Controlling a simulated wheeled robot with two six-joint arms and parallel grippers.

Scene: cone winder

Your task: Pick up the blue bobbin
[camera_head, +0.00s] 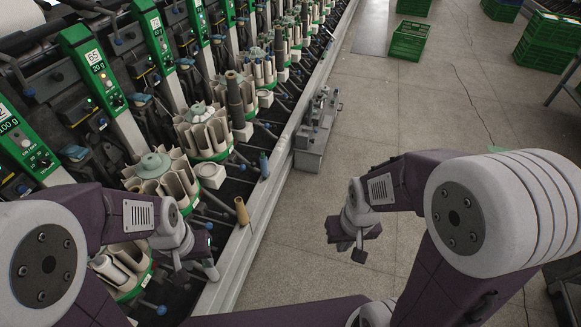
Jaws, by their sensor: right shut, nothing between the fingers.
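A small blue bobbin (264,163) stands upright on the dark ledge at the front of the winding machine. A tan bobbin (241,211) stands on the same ledge, nearer to me. My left gripper (208,265) hangs over the machine's near edge, below and left of both bobbins and apart from the blue one; its fingers are too unclear to tell open from shut. My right gripper (353,252) is over the floor to the right of the machine, shut and empty, well away from the blue bobbin.
The winding machine (155,165) fills the left, with round holders of pale tubes and protruding levers. A grey metal unit (314,140) stands at its edge. Green crates (408,42) sit at the back right. The tiled floor (400,110) between is mostly clear.

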